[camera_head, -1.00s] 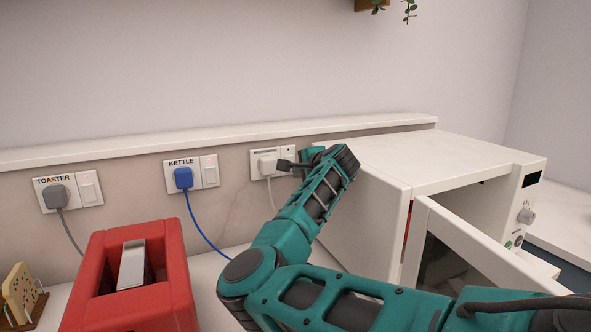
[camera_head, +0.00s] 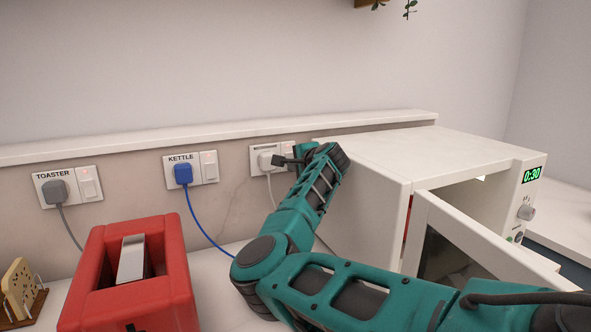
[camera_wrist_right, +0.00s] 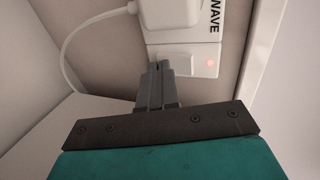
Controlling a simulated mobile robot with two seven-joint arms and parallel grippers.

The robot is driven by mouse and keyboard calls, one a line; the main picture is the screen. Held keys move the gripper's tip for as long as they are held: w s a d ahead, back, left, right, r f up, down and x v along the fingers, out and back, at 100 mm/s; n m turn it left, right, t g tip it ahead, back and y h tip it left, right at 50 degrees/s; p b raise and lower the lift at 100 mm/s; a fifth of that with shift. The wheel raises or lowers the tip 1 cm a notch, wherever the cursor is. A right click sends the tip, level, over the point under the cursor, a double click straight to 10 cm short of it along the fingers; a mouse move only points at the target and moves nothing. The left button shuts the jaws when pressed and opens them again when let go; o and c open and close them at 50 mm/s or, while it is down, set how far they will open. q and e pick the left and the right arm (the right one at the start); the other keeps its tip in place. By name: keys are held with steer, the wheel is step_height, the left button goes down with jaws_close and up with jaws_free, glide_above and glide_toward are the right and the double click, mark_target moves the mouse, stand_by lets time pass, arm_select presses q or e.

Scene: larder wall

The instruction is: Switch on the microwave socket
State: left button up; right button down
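The microwave socket (camera_head: 257,151) is the rightmost wall socket, with a white plug (camera_head: 267,161) in its left half. In the right wrist view its label ends in "WAVE", and a small red light (camera_wrist_right: 210,63) glows beside the white rocker switch (camera_wrist_right: 180,60). My right gripper (camera_head: 284,161) is at the switch half of the socket and partly covers it. In the right wrist view its dark fingers (camera_wrist_right: 162,66) are together, with nothing between them, and their tips are at the switch's edge. The microwave (camera_head: 435,160) shows a lit green "0:30". My left gripper is out of view.
The microwave door (camera_head: 480,255) stands open towards me, close to my right arm. The toaster socket (camera_head: 85,174) and kettle socket (camera_head: 208,158) are further left. A red toaster (camera_head: 165,295) stands in front of them, with a toast rack (camera_head: 22,290) at far left.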

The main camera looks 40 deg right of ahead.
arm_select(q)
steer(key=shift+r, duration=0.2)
arm_select(e)
steer(key=shift+r, duration=0.15)
steer(key=shift+d+r+p, duration=0.1)
steer(key=shift+r+p, duration=0.4)
steer(key=shift+r, duration=0.45)
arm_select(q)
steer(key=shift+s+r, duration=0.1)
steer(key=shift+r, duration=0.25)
arm_select(e)
steer(key=shift+w, duration=0.1)
steer(key=shift+f, duration=0.2)
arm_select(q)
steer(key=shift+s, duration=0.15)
